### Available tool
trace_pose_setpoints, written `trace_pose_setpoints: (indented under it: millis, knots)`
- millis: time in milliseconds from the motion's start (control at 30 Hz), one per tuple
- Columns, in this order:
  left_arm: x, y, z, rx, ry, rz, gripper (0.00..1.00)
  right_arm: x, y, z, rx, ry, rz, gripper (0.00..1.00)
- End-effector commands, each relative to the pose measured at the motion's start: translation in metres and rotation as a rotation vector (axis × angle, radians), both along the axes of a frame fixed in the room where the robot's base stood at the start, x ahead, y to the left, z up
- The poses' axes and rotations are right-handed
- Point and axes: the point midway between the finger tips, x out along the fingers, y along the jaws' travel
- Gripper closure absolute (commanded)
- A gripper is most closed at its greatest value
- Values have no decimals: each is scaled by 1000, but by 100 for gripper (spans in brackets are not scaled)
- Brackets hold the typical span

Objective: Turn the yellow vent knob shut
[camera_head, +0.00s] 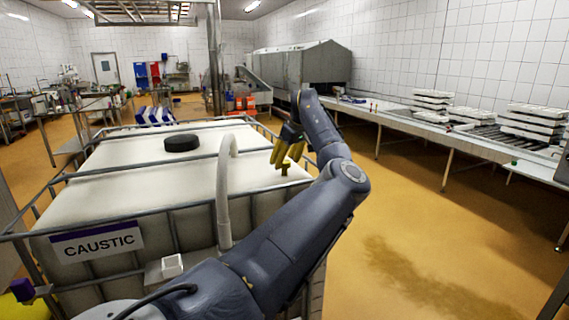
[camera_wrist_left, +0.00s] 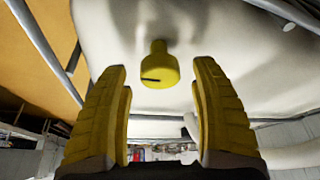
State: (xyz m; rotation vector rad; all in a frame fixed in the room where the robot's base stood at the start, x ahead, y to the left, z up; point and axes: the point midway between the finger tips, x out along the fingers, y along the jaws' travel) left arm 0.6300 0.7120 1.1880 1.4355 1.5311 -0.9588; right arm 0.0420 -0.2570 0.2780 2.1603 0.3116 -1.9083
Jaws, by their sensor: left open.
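The yellow vent knob (camera_head: 285,170) stands on top of the white caustic tank (camera_head: 140,184), near its right side in the head view. In the left wrist view the knob (camera_wrist_left: 158,65) is a short yellow cylinder on a narrower neck, with a dark line on its face. My left gripper (camera_head: 284,157) has yellow fingers and is over the knob. Its fingers are open, one on each side of the knob in the wrist view, with gaps between; nothing is held. My right gripper is in neither view.
A pale hose (camera_head: 224,190) arches up beside the knob. A black lid (camera_head: 181,143) sits on the tank top. Metal cage rails (camera_head: 130,200) surround the tank. A long bench (camera_head: 460,146) with white trays runs along the right wall; the floor between is clear.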

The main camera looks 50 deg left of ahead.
Motion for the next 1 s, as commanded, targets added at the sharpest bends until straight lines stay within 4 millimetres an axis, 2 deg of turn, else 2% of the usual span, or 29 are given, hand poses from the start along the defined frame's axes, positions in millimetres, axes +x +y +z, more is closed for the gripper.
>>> trace_pose_setpoints:
  millis: [200, 533, 1000]
  knots:
    - [0, 4, -9, 0, 0, 0, 37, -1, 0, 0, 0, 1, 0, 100]
    - [0, 4, -10, 0, 0, 0, 35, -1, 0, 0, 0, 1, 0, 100]
    - [0, 4, -10, 0, 0, 0, 90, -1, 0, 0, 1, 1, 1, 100]
